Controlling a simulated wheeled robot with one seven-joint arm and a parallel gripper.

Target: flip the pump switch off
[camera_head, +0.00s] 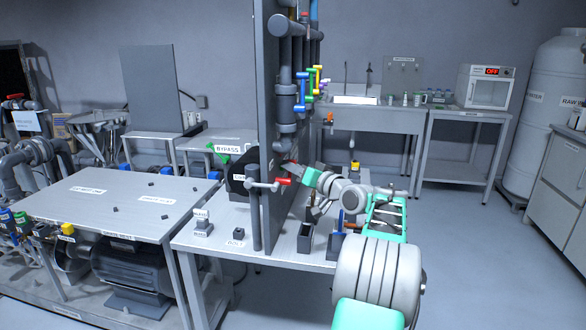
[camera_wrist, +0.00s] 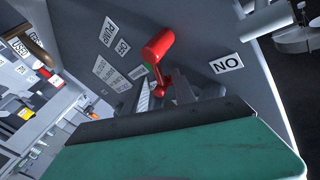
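The pump switch is a red lever (camera_wrist: 158,46) with a thick round handle, on a grey panel (camera_wrist: 200,30). A label by it reads ON, upside down, at right in the wrist view; PUMP and another short, hard-to-read label are at left. The lever's lower part runs down toward my gripper (camera_wrist: 167,95), whose grey fingertips show just below it. Whether they touch it I cannot tell. The finger gap is unclear.
The workbench (camera_head: 275,248) below holds small blocks and dark holders. Open floor lies to the right.

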